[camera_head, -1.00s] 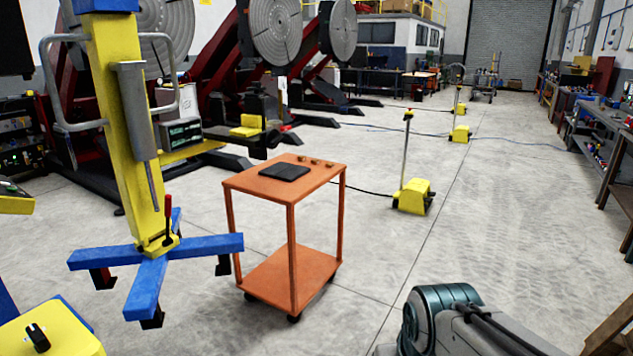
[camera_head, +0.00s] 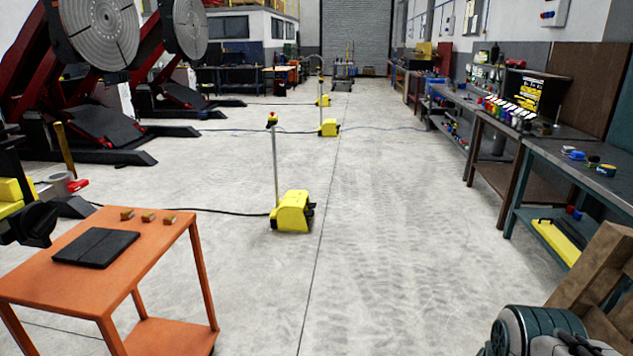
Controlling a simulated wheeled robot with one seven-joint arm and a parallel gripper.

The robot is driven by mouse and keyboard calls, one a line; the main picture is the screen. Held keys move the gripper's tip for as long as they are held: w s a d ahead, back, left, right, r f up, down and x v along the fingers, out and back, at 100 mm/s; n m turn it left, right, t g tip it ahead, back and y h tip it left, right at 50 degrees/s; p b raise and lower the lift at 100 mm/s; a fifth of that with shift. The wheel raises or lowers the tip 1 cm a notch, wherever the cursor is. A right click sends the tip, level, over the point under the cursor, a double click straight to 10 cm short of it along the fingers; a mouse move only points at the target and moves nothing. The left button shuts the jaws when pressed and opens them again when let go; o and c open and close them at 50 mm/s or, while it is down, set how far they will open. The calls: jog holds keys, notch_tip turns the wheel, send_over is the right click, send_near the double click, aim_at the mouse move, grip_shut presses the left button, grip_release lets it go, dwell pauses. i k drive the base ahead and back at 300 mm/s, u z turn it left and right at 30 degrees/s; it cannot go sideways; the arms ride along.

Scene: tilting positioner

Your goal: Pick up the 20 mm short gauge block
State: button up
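Three small brownish gauge blocks stand in a row near the back edge of an orange cart's top (camera_head: 50,278): a left block (camera_head: 127,214), a middle block (camera_head: 148,217) and a right block (camera_head: 169,218). They are too small here to tell which is the 20 mm short one. A flat black plate (camera_head: 96,248) lies on the same top, in front of the blocks and apart from them. My gripper is not in view; only a part of my arm shows at the bottom right, well away from the cart.
A yellow foot-pedal unit (camera_head: 292,212) with a post stands on the floor right of the cart, its black cable running behind the cart. Workbenches (camera_head: 575,160) line the right wall. The middle floor is clear.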

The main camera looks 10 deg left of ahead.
aim_at(169, 219)
jog(key=i, duration=1.6)
jog(key=u, duration=0.95)
jog(key=i, duration=0.95)
jog(key=u, duration=1.4)
jog(key=i, duration=0.45)
jog(key=u, duration=0.3)
